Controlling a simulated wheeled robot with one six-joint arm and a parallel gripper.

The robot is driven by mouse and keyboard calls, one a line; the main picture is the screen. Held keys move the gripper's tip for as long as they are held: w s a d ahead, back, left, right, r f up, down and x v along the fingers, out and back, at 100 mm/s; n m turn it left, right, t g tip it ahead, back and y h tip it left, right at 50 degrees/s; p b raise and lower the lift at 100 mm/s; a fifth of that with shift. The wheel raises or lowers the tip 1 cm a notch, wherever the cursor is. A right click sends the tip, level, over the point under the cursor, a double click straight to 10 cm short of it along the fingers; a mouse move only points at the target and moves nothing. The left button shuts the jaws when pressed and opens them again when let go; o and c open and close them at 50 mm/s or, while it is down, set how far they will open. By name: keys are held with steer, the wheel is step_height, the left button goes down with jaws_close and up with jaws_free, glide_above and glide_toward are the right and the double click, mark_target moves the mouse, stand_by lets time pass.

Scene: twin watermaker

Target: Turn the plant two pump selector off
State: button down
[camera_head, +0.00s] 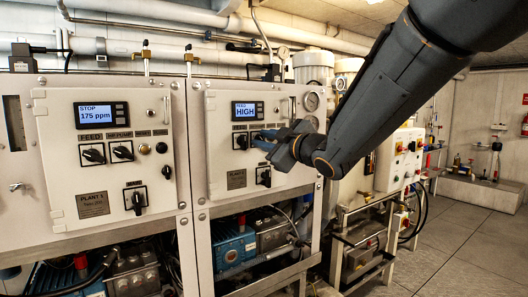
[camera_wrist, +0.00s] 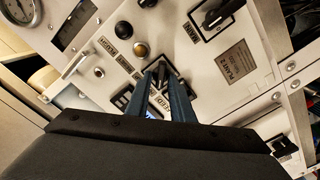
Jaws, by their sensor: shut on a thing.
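The plant two panel (camera_head: 228,170) stands in the middle of the head view, with a blue display (camera_head: 247,111) showing "HIGH". My gripper (camera_head: 262,139) reaches in from the right, at the upper selector row. In the wrist view my gripper (camera_wrist: 167,85) has its two blue fingers closed on a black selector knob (camera_wrist: 161,70). The fingers hide part of it, and its label and exact pointing are unclear. In the head view another upper knob (camera_head: 241,142) shows just left of the fingertips. The lower selector (camera_head: 263,176) is free of the gripper, and the "PLANT 2" plate (camera_wrist: 237,61) is beside it.
The plant one panel (camera_head: 105,155), with similar selectors and a "175 ppm" display, stands to the left. Round push buttons (camera_wrist: 141,48) sit close to the fingers. Pumps and pipes (camera_head: 235,245) fill the space below. Open floor (camera_head: 465,240) lies at the right.

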steer(key=shift+a+f+n+b, duration=0.1)
steer(key=shift+f+n+b, duration=0.05)
steer(key=shift+n+b, duration=1.55)
steer(key=c, duration=1.8)
jaws_free()
steer(key=shift+s, duration=0.1)
steer(key=shift+c, duration=0.2)
steer(key=v, duration=0.7)
steer(key=shift+s+d+b, duration=0.2)
steer(key=shift+s+b, duration=0.15)
steer(key=shift+b, duration=0.05)
